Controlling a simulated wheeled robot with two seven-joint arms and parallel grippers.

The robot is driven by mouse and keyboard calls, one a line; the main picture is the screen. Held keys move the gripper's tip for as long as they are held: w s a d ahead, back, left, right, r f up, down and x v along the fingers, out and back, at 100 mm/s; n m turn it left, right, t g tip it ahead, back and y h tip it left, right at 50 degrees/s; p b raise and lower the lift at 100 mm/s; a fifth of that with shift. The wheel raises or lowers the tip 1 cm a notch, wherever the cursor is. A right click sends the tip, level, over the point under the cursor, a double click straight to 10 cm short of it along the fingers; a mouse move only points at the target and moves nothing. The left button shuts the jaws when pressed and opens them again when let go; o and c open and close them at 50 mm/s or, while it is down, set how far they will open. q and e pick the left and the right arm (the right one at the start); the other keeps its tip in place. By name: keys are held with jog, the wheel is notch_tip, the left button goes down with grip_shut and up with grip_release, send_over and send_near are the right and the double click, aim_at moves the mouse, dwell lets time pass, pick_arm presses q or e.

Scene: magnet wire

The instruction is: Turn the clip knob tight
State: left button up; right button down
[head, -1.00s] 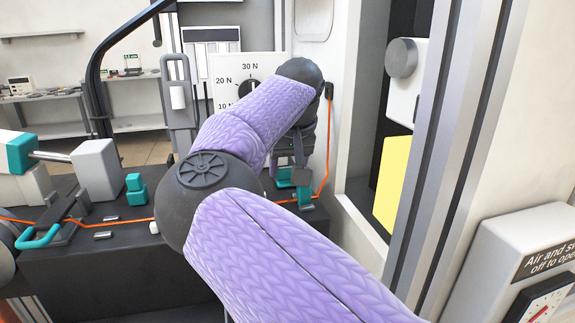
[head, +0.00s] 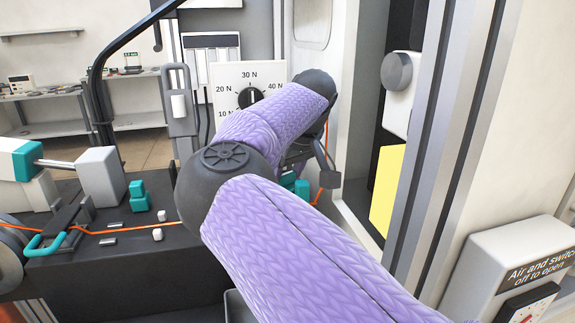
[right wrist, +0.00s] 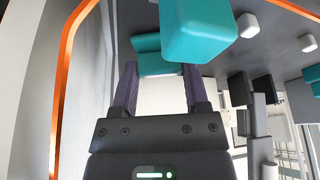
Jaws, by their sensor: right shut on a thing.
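A teal clip (head: 296,184) stands at the right end of the dark bench, largely hidden behind my right arm in the head view. In the right wrist view, a teal piece (right wrist: 155,52), which looks like the clip knob, sits between the fingertips of my right gripper (right wrist: 160,72). The gripper is shut on it. A larger teal block (right wrist: 198,30) is just beside it. The orange wire (head: 120,231) runs along the bench, passes behind my arm and rises at right; it also shows at left in the wrist view (right wrist: 60,75). My left gripper is out of view.
A dial (head: 250,98) marked in newtons stands behind my arm. Another teal clip (head: 139,196), two small white pieces (head: 157,234) and a grey block (head: 100,177) are on the bench (head: 120,270). A metal frame post (head: 445,130) bounds the right side.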

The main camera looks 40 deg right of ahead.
jog(key=n+y+p, duration=0.1)
jog(key=n, duration=0.2)
jog(key=shift+r, duration=0.15)
jog(key=shift+n+y+p, duration=0.4)
jog(key=shift+n+p, duration=0.15)
jog(key=shift+n, duration=0.05)
pick_arm(q)
jog(key=shift+w+d+r, duration=0.5)
jog(key=shift+r, duration=0.15)
jog(key=shift+w+d+r, duration=0.45)
jog(key=shift+w+r, duration=0.05)
jog(key=shift+r, duration=0.1)
pick_arm(e)
jog(key=shift+d, duration=0.1)
pick_arm(q)
jog(key=shift+s+a, duration=0.2)
jog(key=shift+s, duration=0.1)
pick_arm(e)
jog(key=shift+n, duration=0.3)
jog(key=shift+c, duration=0.4)
grip_release()
pick_arm(q)
jog(key=shift+s+a, duration=0.15)
jog(key=shift+a, duration=0.1)
